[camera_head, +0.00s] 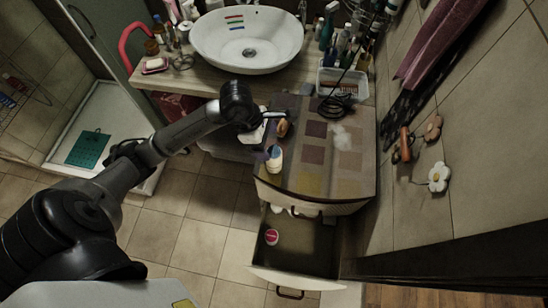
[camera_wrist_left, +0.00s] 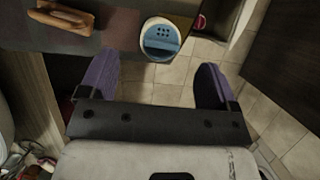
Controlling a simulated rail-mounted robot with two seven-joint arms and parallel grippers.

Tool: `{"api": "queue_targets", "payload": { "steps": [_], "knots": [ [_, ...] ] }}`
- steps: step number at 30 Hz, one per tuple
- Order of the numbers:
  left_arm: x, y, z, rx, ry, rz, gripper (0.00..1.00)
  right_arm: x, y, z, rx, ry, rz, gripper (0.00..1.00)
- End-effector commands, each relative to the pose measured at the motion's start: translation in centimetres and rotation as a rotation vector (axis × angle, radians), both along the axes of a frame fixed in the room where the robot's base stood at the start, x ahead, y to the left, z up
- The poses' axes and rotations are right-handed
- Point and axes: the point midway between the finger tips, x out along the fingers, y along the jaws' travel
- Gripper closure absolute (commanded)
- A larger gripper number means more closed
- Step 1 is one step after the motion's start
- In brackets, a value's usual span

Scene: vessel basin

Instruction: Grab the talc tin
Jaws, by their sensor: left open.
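The talc tin (camera_head: 274,159), a small white and yellowish cylinder with a blue top, stands upright at the left edge of the checkered cabinet top. In the left wrist view its round blue lid with holes (camera_wrist_left: 160,38) shows beyond the gap between my fingers. My left gripper (camera_head: 266,124) is open and empty. It hangs over the left edge of the cabinet, behind the tin in the head view and apart from it. In the left wrist view its two purple fingers (camera_wrist_left: 156,82) are spread wide. My right gripper is not in view.
A wooden-handled brush (camera_head: 283,127) lies beside my gripper; it also shows in the left wrist view (camera_wrist_left: 68,18). The cabinet drawer (camera_head: 310,248) is open, with a red round container (camera_head: 271,237) inside. A white basin (camera_head: 246,40) and several bottles stand behind.

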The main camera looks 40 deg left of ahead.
Motion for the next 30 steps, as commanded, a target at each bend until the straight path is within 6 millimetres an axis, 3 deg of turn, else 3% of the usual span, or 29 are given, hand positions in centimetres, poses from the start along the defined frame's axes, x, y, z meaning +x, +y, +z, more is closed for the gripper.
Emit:
{"api": "queue_targets", "payload": {
  "steps": [7,18,27,30],
  "knots": [
    [0.2,-0.5,-1.1,-0.004,0.003,0.000,0.17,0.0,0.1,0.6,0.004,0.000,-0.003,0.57],
    [1.0,-1.9,-4.9,-0.002,0.002,0.001,0.17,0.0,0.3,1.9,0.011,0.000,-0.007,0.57],
    [1.1,-1.9,-5.3,-0.001,-0.001,0.000,0.17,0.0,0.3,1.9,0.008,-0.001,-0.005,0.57],
    [1.1,-1.9,-5.3,-0.001,-0.001,0.000,0.24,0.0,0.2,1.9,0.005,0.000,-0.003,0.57]
  ]
}}
